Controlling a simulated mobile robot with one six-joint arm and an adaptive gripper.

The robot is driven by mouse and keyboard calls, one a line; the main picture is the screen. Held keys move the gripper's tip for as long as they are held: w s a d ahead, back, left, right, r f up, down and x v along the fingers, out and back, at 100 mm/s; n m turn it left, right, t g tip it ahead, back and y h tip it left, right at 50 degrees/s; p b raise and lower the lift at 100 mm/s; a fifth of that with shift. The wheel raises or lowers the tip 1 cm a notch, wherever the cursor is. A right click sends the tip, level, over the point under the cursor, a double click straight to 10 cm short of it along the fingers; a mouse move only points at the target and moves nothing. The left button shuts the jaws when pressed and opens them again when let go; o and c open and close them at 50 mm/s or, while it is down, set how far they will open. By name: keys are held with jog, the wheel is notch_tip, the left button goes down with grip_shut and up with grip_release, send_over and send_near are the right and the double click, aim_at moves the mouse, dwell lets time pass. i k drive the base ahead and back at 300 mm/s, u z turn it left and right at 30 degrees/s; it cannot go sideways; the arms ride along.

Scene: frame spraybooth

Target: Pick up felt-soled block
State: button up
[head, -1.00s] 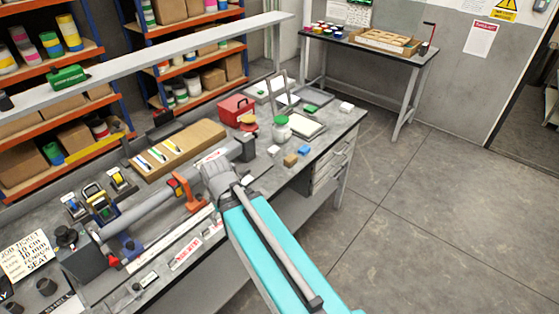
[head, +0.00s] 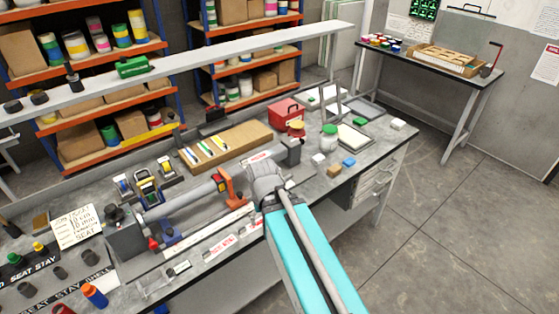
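Small blocks lie on the right part of the grey workbench (head: 375,143): a tan block (head: 334,170), a blue block (head: 348,161) and a whitish block (head: 318,158). Another white block (head: 398,124) lies near the bench's far right corner. No felt sole can be made out, so I cannot tell which is the felt-soled block. My teal arm reaches over the bench's front edge from below, left of the blocks. Its grey joint is in front of the clamping fixture. I cannot make out my gripper.
A long clamping fixture with an orange clamp (head: 226,186) lies left of the blocks. A green-lidded jar (head: 329,137), red box (head: 286,110) and tool board (head: 228,145) stand behind. A raised shelf (head: 200,62) runs along the back. Floor right of the bench is clear.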

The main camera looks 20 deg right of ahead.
aim_at(335, 170)
jog(key=k, duration=1.35)
jog(key=z, duration=0.25)
jog(key=i, duration=0.6)
jog(key=z, duration=0.7)
jog(key=i, duration=0.8)
jog(key=u, duration=0.3)
